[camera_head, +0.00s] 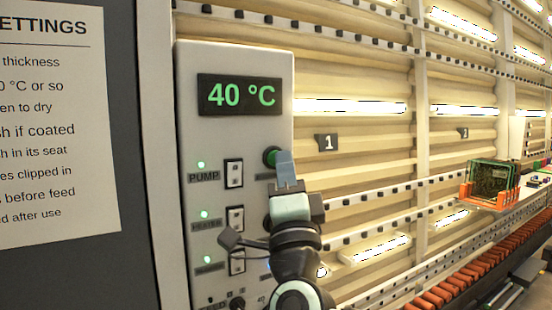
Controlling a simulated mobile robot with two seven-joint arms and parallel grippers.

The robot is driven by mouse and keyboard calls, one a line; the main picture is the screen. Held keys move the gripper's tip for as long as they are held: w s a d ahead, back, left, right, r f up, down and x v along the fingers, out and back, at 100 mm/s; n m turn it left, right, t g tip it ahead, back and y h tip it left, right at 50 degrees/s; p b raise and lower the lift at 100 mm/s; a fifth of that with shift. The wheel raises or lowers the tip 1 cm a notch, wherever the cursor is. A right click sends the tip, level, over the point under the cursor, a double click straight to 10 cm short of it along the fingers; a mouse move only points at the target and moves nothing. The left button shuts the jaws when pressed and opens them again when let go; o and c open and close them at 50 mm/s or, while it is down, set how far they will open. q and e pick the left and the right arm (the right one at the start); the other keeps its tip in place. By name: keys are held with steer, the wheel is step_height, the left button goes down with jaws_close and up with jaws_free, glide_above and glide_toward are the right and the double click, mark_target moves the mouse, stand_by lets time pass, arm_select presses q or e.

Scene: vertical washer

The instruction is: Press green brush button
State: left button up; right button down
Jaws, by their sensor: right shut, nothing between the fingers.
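A white control panel (230,135) stands upright in front of me, with a round green button (270,156) on its right side. The label under this button is mostly hidden, so I cannot read it. My right gripper (286,165) is shut and empty. Its fingertips are just right of the green button and overlap its right edge in the picture. I cannot tell whether they touch it. The gripper covers much of the panel's lower right, where another dark round control is partly hidden. My left gripper is not in view.
The panel has a "40 °C" display (240,95), a pump switch (234,173), further switches below it and green lamps. A paper notice (50,130) is at left. At right are a ribbed wall, a conveyor with orange rollers (460,285) and an orange rack (490,195).

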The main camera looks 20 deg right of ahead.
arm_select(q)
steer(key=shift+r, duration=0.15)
arm_select(e)
steer(key=shift+w, duration=0.35)
stand_by(0.5)
steer(key=shift+y, duration=0.3)
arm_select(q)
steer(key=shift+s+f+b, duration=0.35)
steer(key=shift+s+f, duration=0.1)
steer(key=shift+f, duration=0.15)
arm_select(e)
steer(key=shift+s, duration=0.85)
steer(key=shift+w, duration=0.1)
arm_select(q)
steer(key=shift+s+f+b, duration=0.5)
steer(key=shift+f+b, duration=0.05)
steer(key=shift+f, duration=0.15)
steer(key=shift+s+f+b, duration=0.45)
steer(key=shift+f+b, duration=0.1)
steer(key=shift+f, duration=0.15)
arm_select(e)
steer(key=shift+s+d, duration=0.2)
steer(key=shift+s, duration=2.35)
